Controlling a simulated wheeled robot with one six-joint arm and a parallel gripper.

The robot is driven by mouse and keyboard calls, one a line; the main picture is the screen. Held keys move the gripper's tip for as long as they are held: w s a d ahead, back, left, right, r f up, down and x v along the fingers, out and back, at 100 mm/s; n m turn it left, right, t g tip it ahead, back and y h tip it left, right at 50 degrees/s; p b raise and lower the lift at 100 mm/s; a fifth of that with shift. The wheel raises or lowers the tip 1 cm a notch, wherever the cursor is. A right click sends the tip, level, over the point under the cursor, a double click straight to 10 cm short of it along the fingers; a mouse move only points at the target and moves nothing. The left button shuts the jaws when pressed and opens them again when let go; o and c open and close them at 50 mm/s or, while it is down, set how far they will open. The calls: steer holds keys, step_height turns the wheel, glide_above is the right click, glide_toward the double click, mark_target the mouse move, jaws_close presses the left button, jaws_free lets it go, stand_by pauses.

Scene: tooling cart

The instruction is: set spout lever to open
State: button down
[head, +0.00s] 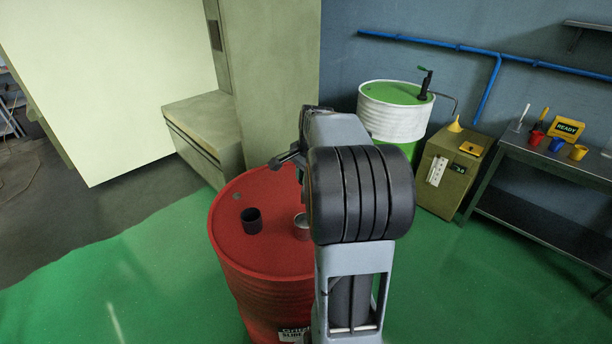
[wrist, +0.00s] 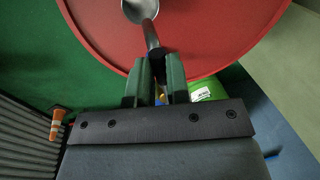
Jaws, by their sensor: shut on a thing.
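The green lever handle (head: 421,68) sits atop a dark spout fitting (head: 426,84) on the green-topped white drum (head: 392,122), in the head view at the back right. I cannot tell the lever's setting from here. In the wrist view my gripper (wrist: 160,68) is shut on the dark end of a ladle-like tool (wrist: 151,34). The tool's grey shaft leads to a pale round bowl, cut off by the top edge. Behind it is the red drum (wrist: 212,45). My gripper is apart from the green lever. My arm hides much of the head view's middle.
The red drum (head: 262,268) stands in front, with a black cup (head: 252,221) and a metal cup-like thing (head: 301,232) at its lid. A yellowish cabinet (head: 447,180) and a grey bench (head: 540,157) stand at right. Green floor is clear at left.

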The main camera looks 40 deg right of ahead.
steer(key=shift+d+r, duration=0.1)
steer(key=c, duration=1.1)
jaws_free()
step_height(320, 180, up, 14)
steer(key=s, duration=0.2)
steer(key=shift+s+f, duration=0.25)
steer(key=shift+s, duration=0.05)
steer(key=shift+d, duration=0.1)
